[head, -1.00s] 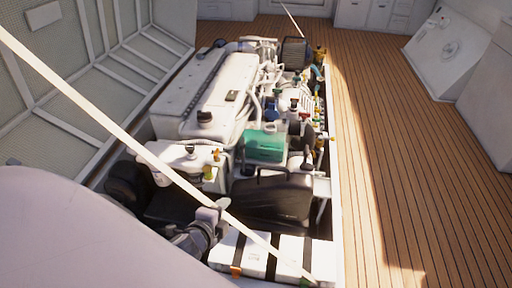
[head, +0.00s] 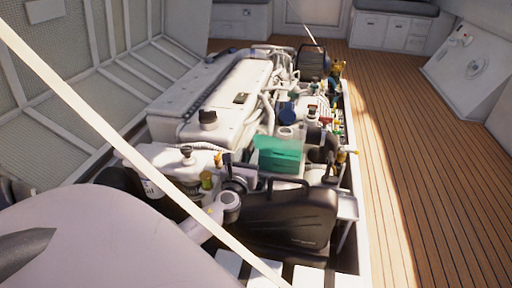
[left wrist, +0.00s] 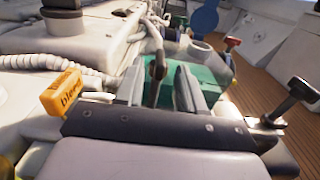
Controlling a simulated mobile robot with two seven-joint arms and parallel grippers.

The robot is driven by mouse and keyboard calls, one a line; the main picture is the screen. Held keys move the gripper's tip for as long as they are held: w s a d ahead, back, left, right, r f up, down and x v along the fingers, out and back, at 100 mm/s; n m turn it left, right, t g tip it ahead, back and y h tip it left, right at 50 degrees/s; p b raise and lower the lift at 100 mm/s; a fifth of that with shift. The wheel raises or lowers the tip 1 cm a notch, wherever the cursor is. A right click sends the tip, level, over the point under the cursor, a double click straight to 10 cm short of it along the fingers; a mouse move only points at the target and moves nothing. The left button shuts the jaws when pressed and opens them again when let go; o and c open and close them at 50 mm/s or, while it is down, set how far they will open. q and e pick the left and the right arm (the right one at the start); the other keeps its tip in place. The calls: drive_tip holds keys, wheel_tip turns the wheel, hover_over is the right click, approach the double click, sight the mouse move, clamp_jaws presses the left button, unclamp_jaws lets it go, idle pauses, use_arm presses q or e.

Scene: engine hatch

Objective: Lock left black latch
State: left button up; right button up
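I cannot identify the left black latch with certainty. Black T-shaped handles show in the left wrist view, one (left wrist: 292,98) at the right, outside my fingers. My left gripper (head: 238,172) is over the engine bay in the head view, left of a green box (head: 280,155) and above a black case (head: 290,217). In the left wrist view its two grey fingers (left wrist: 158,90) are apart. A dark upright rod or hook shows between them; I cannot tell whether they touch it. The green box (left wrist: 208,88) lies beyond them. My right gripper is not in view.
A white engine (head: 215,95) fills the bay. A pale strut (head: 95,120) crosses the head view diagonally. The raised hatch panel (head: 60,115) is at the left. An orange tag (left wrist: 62,93) is beside my left gripper. The wooden floor (head: 420,150) at the right is clear.

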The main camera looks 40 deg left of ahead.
sight(252, 141)
use_arm(q)
drive_tip(key=shift+b+x, duration=1)
drive_tip(key=shift+x, duration=2.2)
clamp_jaws()
